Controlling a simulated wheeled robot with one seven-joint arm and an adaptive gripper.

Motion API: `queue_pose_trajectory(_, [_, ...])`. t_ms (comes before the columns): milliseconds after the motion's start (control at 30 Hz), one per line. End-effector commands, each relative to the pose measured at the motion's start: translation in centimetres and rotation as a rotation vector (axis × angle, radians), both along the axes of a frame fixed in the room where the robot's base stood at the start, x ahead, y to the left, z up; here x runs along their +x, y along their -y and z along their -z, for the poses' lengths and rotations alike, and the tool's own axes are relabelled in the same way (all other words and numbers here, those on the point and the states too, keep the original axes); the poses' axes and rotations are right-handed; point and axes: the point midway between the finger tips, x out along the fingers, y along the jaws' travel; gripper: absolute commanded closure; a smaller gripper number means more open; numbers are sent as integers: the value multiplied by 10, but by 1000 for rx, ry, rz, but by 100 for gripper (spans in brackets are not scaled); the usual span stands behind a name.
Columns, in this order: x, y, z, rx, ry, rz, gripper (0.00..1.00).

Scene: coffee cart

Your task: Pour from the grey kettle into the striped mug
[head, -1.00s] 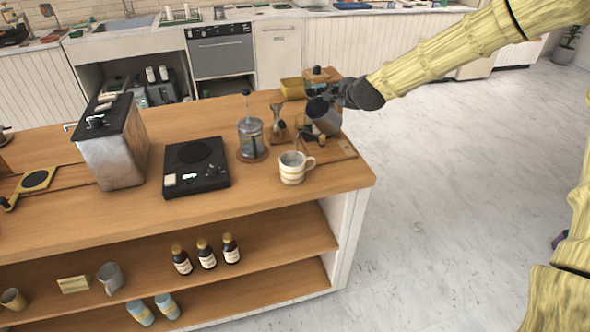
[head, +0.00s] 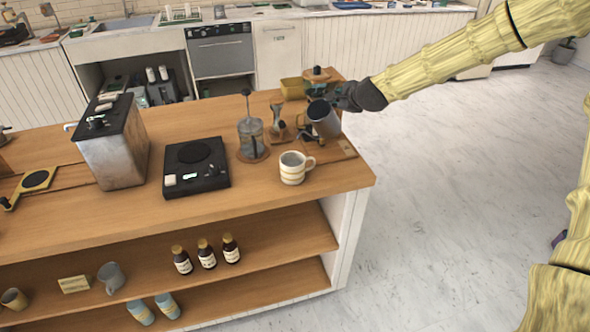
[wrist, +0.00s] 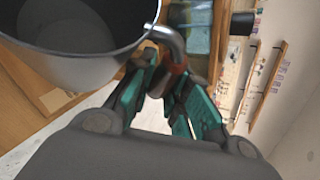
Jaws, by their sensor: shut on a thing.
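The striped mug (head: 293,168), cream with yellow bands, stands upright on the counter, below and to the left of the kettle. The kettle and mug are apart. No stream of liquid can be made out. The mug's contents are too small to tell.
A glass press (head: 251,137) stands left of the kettle on a round wooden coaster. A black scale (head: 196,168) and a metal box (head: 112,146) stand farther left. A yellow container (head: 293,88) is behind.

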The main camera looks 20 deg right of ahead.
Motion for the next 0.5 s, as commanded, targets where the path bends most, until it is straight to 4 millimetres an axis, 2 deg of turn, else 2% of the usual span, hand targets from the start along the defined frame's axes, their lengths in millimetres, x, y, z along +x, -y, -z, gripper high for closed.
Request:
queue_pose_trajectory(167, [0, 0, -1, 2, 0, 0, 100])
queue_pose_trajectory(500, [0, 0, 11, 51, -31, 2, 100])
